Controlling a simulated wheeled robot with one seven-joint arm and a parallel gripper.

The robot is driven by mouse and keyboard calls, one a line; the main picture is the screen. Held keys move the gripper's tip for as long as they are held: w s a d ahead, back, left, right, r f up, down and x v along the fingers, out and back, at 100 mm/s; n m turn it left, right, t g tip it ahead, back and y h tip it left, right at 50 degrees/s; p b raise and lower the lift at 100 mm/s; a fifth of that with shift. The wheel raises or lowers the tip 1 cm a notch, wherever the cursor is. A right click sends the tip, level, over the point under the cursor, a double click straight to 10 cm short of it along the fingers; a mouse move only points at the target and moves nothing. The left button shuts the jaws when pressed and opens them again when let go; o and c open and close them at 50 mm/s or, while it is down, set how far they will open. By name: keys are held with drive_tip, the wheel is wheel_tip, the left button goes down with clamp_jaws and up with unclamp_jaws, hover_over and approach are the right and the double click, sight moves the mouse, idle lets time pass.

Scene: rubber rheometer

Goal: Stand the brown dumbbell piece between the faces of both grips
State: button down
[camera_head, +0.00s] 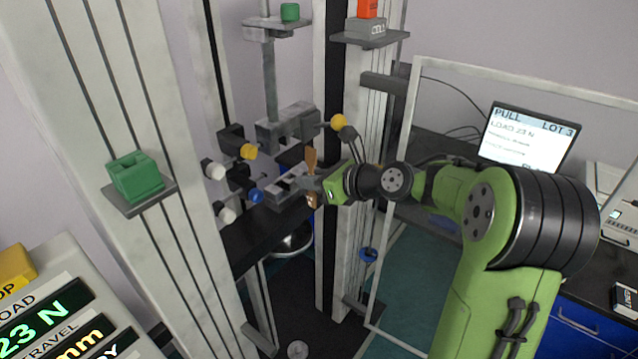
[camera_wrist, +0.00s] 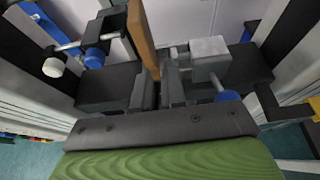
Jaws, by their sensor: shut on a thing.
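The brown dumbbell piece (camera_head: 311,160) stands roughly upright in my gripper (camera_head: 313,184), with ends showing above and below the fingers. In the wrist view the piece (camera_wrist: 141,38) rises between the two dark fingers of my gripper (camera_wrist: 158,88), which are shut on it. The upper grip (camera_head: 286,127) hangs from a rod, with yellow knobs beside it. The lower grip (camera_head: 282,190) is below it, with blue and white knobs. In the head view the piece is just right of both grips. I cannot tell whether it touches either grip's faces.
Pale frame columns stand on both sides of the grips. Green blocks sit on a left shelf (camera_head: 138,180) and a top shelf (camera_head: 289,13). A grey weight (camera_head: 365,27) is on another shelf.

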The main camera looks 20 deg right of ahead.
drive_tip(key=shift+w+a+p, duration=0.35)
drive_tip(key=shift+w+a, duration=0.35)
drive_tip(key=shift+w, duration=0.35)
drive_tip(key=shift+w+a+p, duration=0.3)
drive_tip(key=shift+w+a, duration=0.45)
drive_tip(key=shift+w, duration=0.3)
drive_tip(key=shift+w+a+p, duration=0.35)
drive_tip(key=shift+w+a, duration=0.35)
drive_tip(key=shift+w, duration=0.35)
drive_tip(key=shift+w+a+p, duration=0.4)
drive_tip(key=shift+w, duration=0.2)
drive_tip(key=shift+f, duration=0.1)
drive_tip(key=shift+f, duration=0.25)
drive_tip(key=c, duration=1.1)
unclamp_jaws()
drive_tip(key=shift+d, duration=0.1)
drive_tip(key=v, duration=1.5)
drive_tip(key=shift+s+d+r+b, duration=0.15)
drive_tip(key=shift+s+d+b, duration=0.05)
drive_tip(key=shift+s+b, duration=0.2)
